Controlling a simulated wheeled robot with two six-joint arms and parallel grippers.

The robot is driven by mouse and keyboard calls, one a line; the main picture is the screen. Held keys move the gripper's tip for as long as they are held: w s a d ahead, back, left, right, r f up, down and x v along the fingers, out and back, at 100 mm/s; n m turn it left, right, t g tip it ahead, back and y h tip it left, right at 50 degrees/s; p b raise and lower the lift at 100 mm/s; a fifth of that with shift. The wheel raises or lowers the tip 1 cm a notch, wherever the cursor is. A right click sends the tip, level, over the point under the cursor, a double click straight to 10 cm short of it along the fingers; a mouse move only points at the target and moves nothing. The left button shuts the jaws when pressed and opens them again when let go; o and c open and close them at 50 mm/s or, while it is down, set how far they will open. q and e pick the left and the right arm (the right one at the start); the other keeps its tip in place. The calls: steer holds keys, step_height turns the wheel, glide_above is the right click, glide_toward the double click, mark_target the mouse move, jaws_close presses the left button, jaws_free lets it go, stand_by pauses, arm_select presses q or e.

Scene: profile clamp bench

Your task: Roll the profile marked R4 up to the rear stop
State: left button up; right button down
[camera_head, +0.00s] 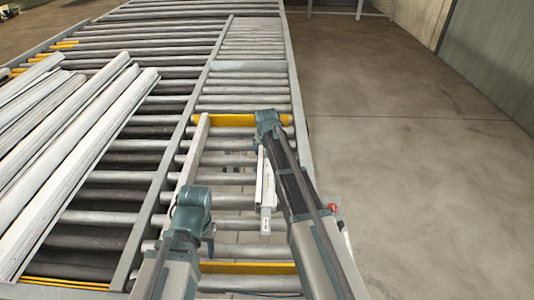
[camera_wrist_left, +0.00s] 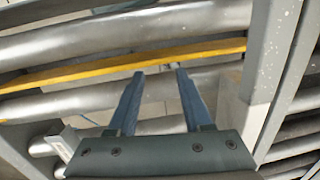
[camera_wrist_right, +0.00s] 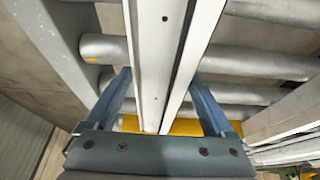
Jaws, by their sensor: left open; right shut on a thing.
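A short white profile (camera_head: 265,195) lies lengthwise over the rollers of the narrow right lane, with a small label on its near end; I cannot read it. My right gripper (camera_head: 258,148) is shut on it near its far end, and in the right wrist view the profile (camera_wrist_right: 160,60) runs between the fingers. A yellow crossbar (camera_head: 225,120) at the lane's far end looks like the rear stop. My gripper hides whether the profile touches it. My left gripper (camera_head: 210,247) is open and empty near the lane's near yellow bar (camera_head: 245,267); its fingers show (camera_wrist_left: 155,85).
A pale bar (camera_head: 195,150) runs along the lane's left side by the grey rail. Several long white profiles (camera_head: 60,140) lie on the rollers at left. More rollers (camera_head: 245,85) continue beyond the far crossbar. Bare floor (camera_head: 410,160) is at right.

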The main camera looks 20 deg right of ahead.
mark_target(267, 160)
steer(key=shift+w+d, duration=0.15)
steer(key=shift+w, duration=0.4)
steer(key=shift+w+d, duration=0.15)
steer(key=shift+w, duration=0.4)
jaws_free()
steer(key=shift+s+r, duration=0.1)
steer(key=p+v, duration=1.2)
steer(key=v, duration=0.1)
steer(key=shift+s+r+p, duration=0.15)
steer(key=shift+r+p, duration=0.1)
steer(key=shift+p, duration=0.15)
steer(key=shift+a, duration=0.1)
